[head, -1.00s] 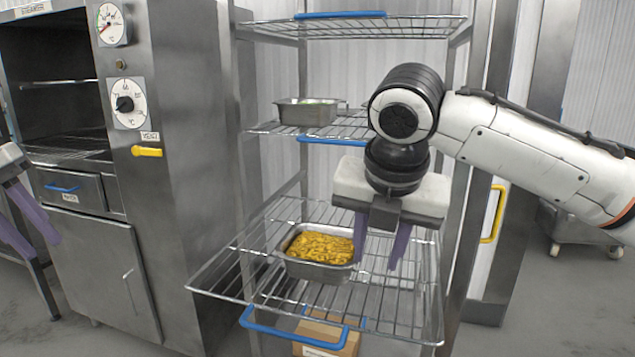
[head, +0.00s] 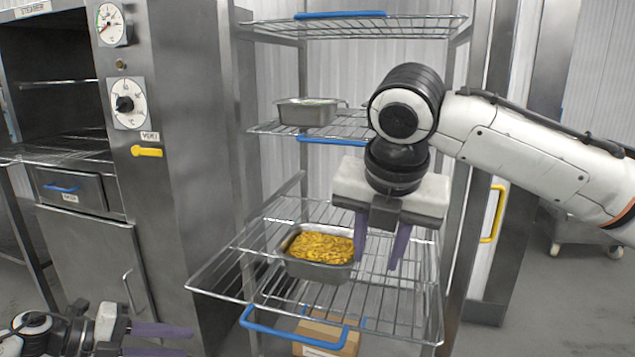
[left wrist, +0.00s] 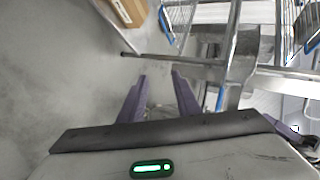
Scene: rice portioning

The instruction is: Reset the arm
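My left gripper (head: 160,340) is low at the bottom left of the head view, in front of the steamer. Its purple fingers are apart with nothing between them, and they also show in the left wrist view (left wrist: 160,88) over grey floor. My right gripper (head: 381,240) hangs fingers-down over the pulled-out wire shelf. Its two purple fingers are spread and empty, just right of a metal pan (head: 320,271) of yellow food (head: 320,246). The fingers appear apart from the pan, though the near finger overlaps its right edge in the picture.
The wire rack (head: 410,312) has blue handles; a second metal pan (head: 307,112) stands on its middle shelf. A cardboard box (head: 325,333) sits below. The steel steamer (head: 185,170) stands left with its top compartment open. Floor in front of the steamer is clear.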

